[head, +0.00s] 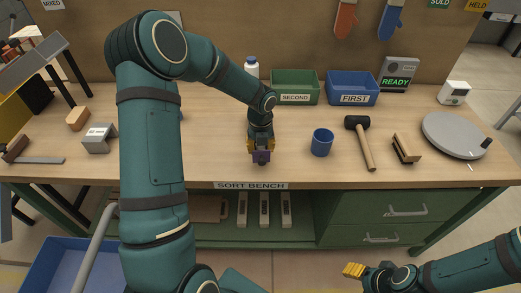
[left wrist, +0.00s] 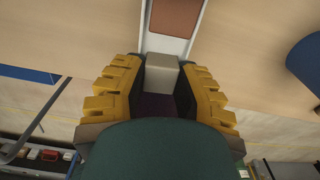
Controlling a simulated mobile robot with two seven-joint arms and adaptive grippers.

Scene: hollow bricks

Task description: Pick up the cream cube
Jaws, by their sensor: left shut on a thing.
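My left gripper (head: 260,154) points down over the front middle of the bench. Its yellow fingers are shut on a cream cube (left wrist: 161,72), which shows between the fingertips in the left wrist view. A dark purple surface (left wrist: 157,104) shows right beside the cube, between the fingers. In the head view a purple thing (head: 261,158) shows between the fingertips, and the cream cube cannot be made out there. I cannot tell whether the held thing touches the bench. My right gripper (head: 354,270) is low at the right, off the bench; its opening cannot be told.
A blue cup (head: 322,142) stands right of the left gripper, with a mallet (head: 361,142) and a brush (head: 406,148) beyond. Green SECOND bin (head: 295,82) and blue FIRST bin (head: 352,83) stand behind. A round grey plate (head: 454,132) lies at right.

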